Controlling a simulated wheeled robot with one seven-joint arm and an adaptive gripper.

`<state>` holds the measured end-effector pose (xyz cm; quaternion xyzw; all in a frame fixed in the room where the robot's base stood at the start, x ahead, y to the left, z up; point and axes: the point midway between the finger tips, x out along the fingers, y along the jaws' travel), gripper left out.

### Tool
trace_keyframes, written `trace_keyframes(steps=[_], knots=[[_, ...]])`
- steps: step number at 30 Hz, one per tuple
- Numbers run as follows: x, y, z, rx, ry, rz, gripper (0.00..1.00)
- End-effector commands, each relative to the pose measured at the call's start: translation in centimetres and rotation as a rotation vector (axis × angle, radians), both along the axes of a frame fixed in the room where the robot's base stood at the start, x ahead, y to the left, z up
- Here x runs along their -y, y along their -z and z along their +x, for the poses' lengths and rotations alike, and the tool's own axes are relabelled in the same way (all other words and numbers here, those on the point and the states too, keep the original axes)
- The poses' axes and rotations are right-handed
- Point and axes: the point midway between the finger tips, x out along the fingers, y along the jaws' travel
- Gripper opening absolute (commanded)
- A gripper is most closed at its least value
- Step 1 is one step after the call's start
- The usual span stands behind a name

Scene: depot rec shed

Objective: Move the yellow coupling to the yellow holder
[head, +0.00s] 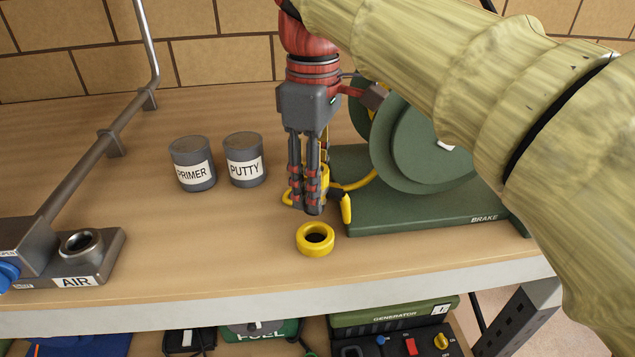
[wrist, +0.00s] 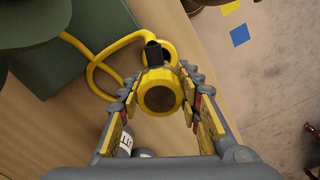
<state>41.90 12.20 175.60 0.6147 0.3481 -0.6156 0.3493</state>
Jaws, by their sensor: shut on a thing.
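The yellow coupling shows in the wrist view (wrist: 160,96) as a yellow ring with a dark round middle, at the end of a yellow hose. My gripper (head: 313,205) is shut on it, with a finger at each side. In the head view only bits of yellow show behind the fingers, and a yellow pointed piece sticks out to their right. The yellow holder (head: 315,241) is a thick ring with a dark hole, standing on the bench. My gripper is above and slightly behind it, with the coupling apart from the holder.
The green brake unit (head: 420,211) stands close on the right, with the yellow hose (head: 359,183) running from it. Primer (head: 193,165) and putty (head: 245,160) cans stand to the left. A grey air fitting (head: 85,258) is at the far left. Bench front is clear left of the holder.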

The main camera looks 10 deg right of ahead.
Motion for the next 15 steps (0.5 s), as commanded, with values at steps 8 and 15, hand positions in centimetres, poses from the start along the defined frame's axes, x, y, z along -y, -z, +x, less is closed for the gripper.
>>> trace_keyframes(steps=[8,15], knots=[[0.0,2.3,-0.1,0.000,0.001,0.000,0.09],[0.0,4.3,0.0,0.000,0.001,0.000,0.09]])
